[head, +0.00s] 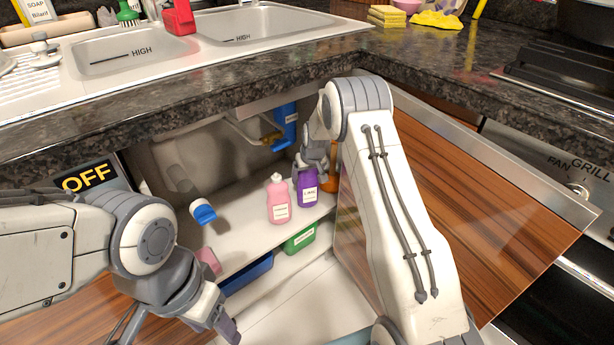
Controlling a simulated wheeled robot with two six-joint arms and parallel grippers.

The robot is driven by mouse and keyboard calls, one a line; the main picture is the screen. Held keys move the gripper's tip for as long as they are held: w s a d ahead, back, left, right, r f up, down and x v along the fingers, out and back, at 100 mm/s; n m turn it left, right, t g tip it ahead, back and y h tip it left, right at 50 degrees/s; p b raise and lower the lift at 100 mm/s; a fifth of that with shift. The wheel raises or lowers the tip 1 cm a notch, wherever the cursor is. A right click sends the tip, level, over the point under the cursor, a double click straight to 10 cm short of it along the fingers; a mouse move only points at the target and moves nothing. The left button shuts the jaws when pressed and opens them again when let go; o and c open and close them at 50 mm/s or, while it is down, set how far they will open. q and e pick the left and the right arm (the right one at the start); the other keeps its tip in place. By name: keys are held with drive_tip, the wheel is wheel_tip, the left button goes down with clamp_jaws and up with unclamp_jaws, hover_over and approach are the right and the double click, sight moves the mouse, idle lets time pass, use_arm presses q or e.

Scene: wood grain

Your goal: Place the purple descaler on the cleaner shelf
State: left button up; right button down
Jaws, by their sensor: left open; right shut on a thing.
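The purple descaler bottle (307,189) is upright at the shelf (245,236) inside the open cupboard under the sink. My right gripper (312,166) is shut on its top. I cannot tell whether the bottle's base touches the shelf. A pink bottle (278,203) with a white label stands just left of it, with a small gap. My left gripper (228,328) is open and empty, low in front of the cupboard, left of the middle; its fingers are partly seen.
A green container (299,240) and a blue tray (247,274) are below the shelf. An orange item (331,182) is right of the descaler. The wooden door (470,190) stands open on the right.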

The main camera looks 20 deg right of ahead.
sight(310, 173)
unclamp_jaws()
drive_tip(key=p+v, duration=0.2)
drive_tip(key=v, duration=0.4)
drive_tip(key=shift+r+p, duration=0.3)
drive_tip(key=shift+r, duration=0.05)
drive_tip(key=shift+s+r, duration=0.3)
drive_tip(key=shift+r, duration=0.2)
drive_tip(key=s+a+r+g, duration=0.1)
drive_tip(key=s+a+r, duration=0.2)
drive_tip(key=s, duration=0.7)
drive_tip(key=s+a+r+n, duration=0.1)
drive_tip(key=s+a+r, duration=0.15)
drive_tip(key=s, duration=0.75)
drive_tip(key=s+a+r+g, duration=0.1)
drive_tip(key=s+a+r, duration=0.15)
drive_tip(key=s, duration=0.75)
drive_tip(key=s+a+r+n+g+y, duration=0.1)
drive_tip(key=s+a+r+n, duration=0.2)
drive_tip(key=s+a, duration=0.3)
drive_tip(key=s+a+r+n+g, duration=0.1)
drive_tip(key=s+a+r+n, duration=0.25)
drive_tip(key=s+a, duration=0.25)
wheel_tip(310, 173, up, 33)
drive_tip(key=s+p, duration=0.1)
drive_tip(key=p, duration=3.2)
drive_tip(key=shift+a+f+g, duration=0.2)
drive_tip(key=shift+a+g, duration=0.1)
